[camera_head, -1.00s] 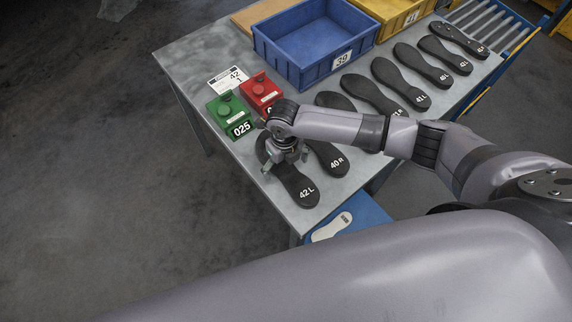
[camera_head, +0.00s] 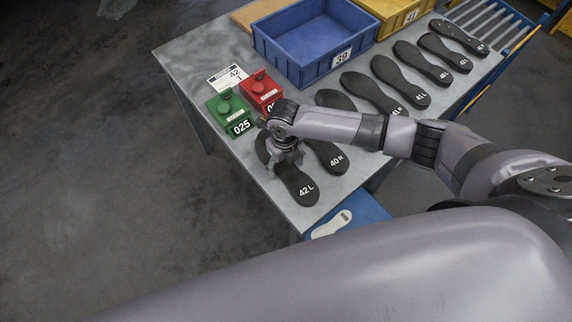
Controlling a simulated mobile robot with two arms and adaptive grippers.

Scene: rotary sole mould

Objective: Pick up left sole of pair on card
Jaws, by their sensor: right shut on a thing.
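A black sole marked 42 L (camera_head: 300,188) is at the near left of the grey table (camera_head: 205,62). My right gripper (camera_head: 284,165) is over its middle and shut on it; the gripper hides the middle of the sole. I cannot tell whether the sole touches the table. The card (camera_head: 226,77), white and printed 42, lies behind the green and red blocks. A sole marked 40 R (camera_head: 328,157) lies just right of the gripper, partly hidden by my right arm. My left gripper is not in view.
A green block marked 025 (camera_head: 229,113) and a red block (camera_head: 261,92) stand just behind the gripper. More black soles (camera_head: 400,82) lie in a row to the right. A blue crate 39 (camera_head: 300,62) and a yellow crate (camera_head: 385,14) stand at the back.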

